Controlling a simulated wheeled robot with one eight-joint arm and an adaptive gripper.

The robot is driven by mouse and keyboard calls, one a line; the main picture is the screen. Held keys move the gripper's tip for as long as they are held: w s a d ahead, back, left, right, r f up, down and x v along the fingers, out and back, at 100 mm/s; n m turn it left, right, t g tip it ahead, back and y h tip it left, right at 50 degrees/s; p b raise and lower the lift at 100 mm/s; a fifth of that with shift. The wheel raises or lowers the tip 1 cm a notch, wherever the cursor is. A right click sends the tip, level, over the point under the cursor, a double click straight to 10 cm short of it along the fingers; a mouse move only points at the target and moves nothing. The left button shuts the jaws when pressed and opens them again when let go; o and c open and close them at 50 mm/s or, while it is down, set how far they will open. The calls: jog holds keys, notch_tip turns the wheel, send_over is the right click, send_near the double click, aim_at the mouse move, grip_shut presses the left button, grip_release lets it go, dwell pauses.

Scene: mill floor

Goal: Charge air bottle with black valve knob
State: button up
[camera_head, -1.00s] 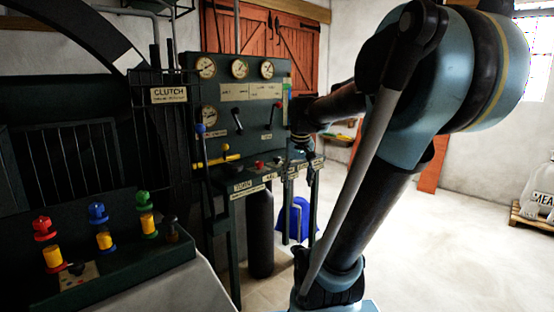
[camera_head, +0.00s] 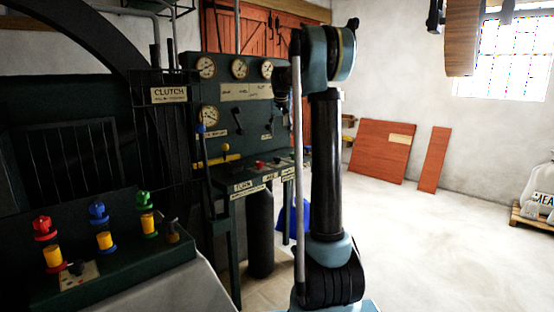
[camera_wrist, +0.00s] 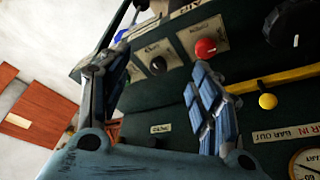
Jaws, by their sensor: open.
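The air bottle (camera_head: 260,235) is a dark upright cylinder under the shelf of the green control stand. In the wrist view a black knob (camera_wrist: 158,65) sits on a pale plate on the stand, beside a red knob (camera_wrist: 205,48). My gripper (camera_wrist: 152,70) is open and empty. Its two fingers stand apart on either side of the black knob in the picture, with no contact visible. In the head view my gripper (camera_head: 283,102) is small and dark, in front of the right side of the gauge panel, above the shelf. The arm hides part of the stand's right end.
Round gauges (camera_head: 239,68) and levers (camera_head: 237,122) fill the panel. A yellow lever (camera_wrist: 270,78) with a yellow ball lies near the right finger in the wrist view. Red, blue and green oil cups (camera_head: 97,212) stand at left front.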

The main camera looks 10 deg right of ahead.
jog(key=w+f, duration=0.1)
jog(key=w, duration=0.8)
send_near(277, 157)
jog(key=x, duration=0.9)
jog(key=shift+w+d+r, duration=0.1)
jog(key=shift+w+d, duration=0.05)
jog(key=shift+w, duration=0.1)
jog(key=c, duration=1)
